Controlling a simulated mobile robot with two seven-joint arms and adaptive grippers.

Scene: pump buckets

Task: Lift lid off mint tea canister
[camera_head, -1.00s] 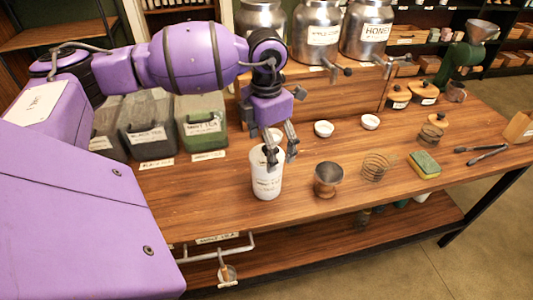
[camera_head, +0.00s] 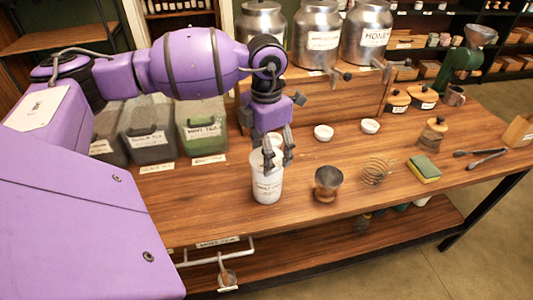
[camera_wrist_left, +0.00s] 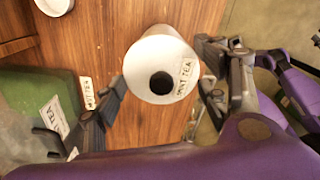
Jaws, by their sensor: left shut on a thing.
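The white mint tea canister (camera_head: 267,187) stands upright on the wooden table, with its label facing front in the head view. In the wrist view the fingers (camera_wrist_left: 164,92) flank the rim. The lid's edge is hard to make out, and I see no gap under it.
The green mint tea bin (camera_head: 203,128) and dark black tea bin (camera_head: 147,130) stand left. Small white bowls (camera_head: 323,132) stand behind. The table's front edge is close.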

